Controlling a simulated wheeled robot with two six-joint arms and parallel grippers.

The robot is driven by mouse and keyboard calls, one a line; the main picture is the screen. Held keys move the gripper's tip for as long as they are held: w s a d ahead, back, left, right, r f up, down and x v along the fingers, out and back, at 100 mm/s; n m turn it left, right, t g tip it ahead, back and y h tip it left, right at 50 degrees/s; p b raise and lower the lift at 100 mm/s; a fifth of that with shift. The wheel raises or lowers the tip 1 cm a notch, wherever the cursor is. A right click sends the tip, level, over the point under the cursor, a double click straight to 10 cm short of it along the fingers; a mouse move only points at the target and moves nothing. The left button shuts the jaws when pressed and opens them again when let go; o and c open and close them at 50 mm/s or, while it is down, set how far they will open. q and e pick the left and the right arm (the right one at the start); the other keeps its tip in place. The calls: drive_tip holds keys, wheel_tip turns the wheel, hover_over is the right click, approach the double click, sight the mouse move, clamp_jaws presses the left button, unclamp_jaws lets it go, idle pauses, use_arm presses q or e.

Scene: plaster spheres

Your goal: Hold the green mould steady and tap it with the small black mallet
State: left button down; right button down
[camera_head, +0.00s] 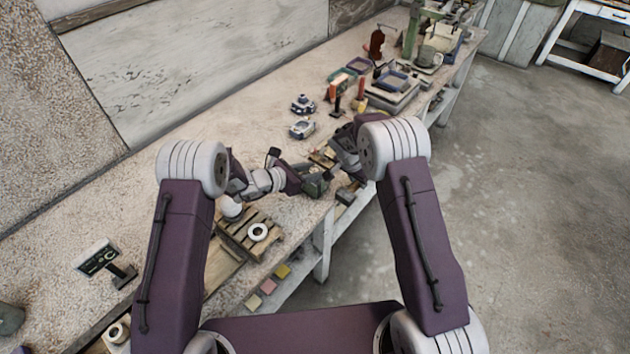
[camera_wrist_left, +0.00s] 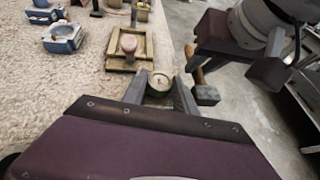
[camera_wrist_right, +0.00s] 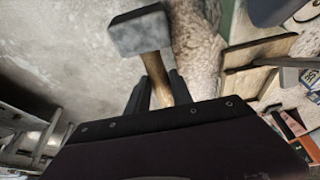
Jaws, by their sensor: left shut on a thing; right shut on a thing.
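The green mould (camera_head: 318,188) is a small dark green block near the front edge of the bench in the head view. In the left wrist view the mould (camera_wrist_left: 160,82) shows a round pale top between the fingers. My left gripper (camera_wrist_left: 160,92) is shut on it. The small black mallet shows best in the right wrist view, with a dark grey block head (camera_wrist_right: 140,32) and a wooden handle. My right gripper (camera_wrist_right: 156,92) is shut on the handle. In the left wrist view the mallet head (camera_wrist_left: 206,95) is beside the mould, apart from it, with a left finger between them.
A slatted wooden pallet (camera_head: 240,240) with a white ring (camera_head: 258,232) stands left of my left gripper. Blue-and-white pieces (camera_head: 301,128) sit further back on the bench. A wooden frame with a pinkish piece (camera_wrist_left: 128,44) lies beyond the mould. Open floor lies to the right.

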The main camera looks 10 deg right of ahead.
idle(0.5)
drive_tip(key=w+a, duration=0.3)
drive_tip(key=shift+w, duration=0.25)
drive_tip(key=s+d, duration=0.3)
drive_tip(key=shift+s+d, duration=0.1)
drive_tip(key=shift+s, duration=0.15)
use_arm(q)
unclamp_jaws()
idle(0.6)
idle(0.3)
drive_tip(key=v, duration=0.7)
idle(0.7)
